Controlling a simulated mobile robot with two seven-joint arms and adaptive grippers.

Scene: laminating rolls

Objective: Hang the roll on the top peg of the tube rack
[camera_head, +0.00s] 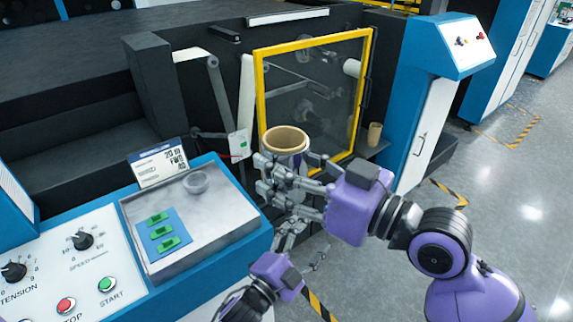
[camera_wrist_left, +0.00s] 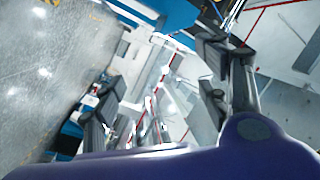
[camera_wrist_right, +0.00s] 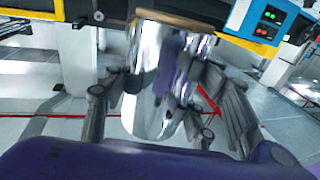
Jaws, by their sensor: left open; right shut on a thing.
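The roll (camera_head: 287,141) is a shiny silver cylinder with a tan core ring at its upper end. It stands roughly upright in my right gripper (camera_head: 285,185), whose fingers close around its side. The right wrist view shows the silver film of the roll (camera_wrist_right: 155,80) between the fingers. My left gripper (camera_head: 297,232) is lower, just below the right one, and open. In the left wrist view its fingers are spread apart, with shiny, blurred shapes beyond them. The roll's lower end is hidden by the grippers in the head view. I cannot make out the tube rack or its top peg.
A yellow-framed clear guard (camera_head: 259,95) stands right behind the roll. A blue control console (camera_head: 245,246) is at left, with a metal tray holding green pieces and a clear ring. A blue and white cabinet (camera_head: 432,115) stands at right. Open floor lies beyond it.

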